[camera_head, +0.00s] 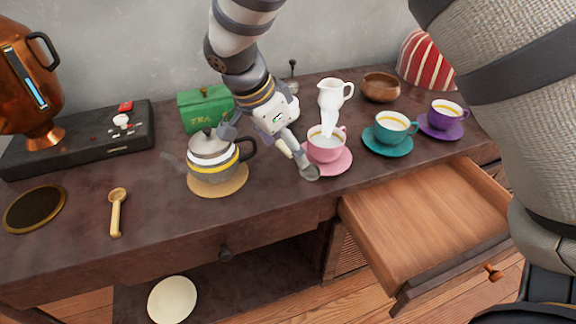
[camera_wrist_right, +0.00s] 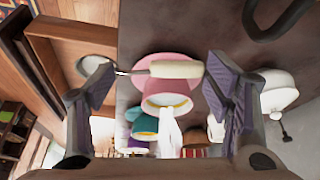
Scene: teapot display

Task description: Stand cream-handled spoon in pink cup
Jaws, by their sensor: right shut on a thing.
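The pink cup (camera_head: 325,149) stands upright on a pink saucer (camera_head: 338,162) near the table's front edge. It also shows in the wrist view (camera_wrist_right: 160,102). My right gripper (camera_head: 265,135) is just left of the cup, beside the teapot's handle. The cream-handled spoon (camera_wrist_right: 176,69) lies across between its fingers in the wrist view, and its grey bowl (camera_head: 310,172) shows by the saucer's left edge. The gripper is shut on the spoon with its fingers well apart; the exact contact is partly hidden. The spoon is outside the cup. My left gripper is out of view.
The grey teapot (camera_head: 212,160) stands close left of the gripper. A white jug (camera_head: 332,95) is behind the pink cup. Teal (camera_head: 390,127) and purple (camera_head: 445,112) cups stand to the right. An open drawer (camera_head: 425,230) juts out below. A wooden spoon (camera_head: 116,212) lies left.

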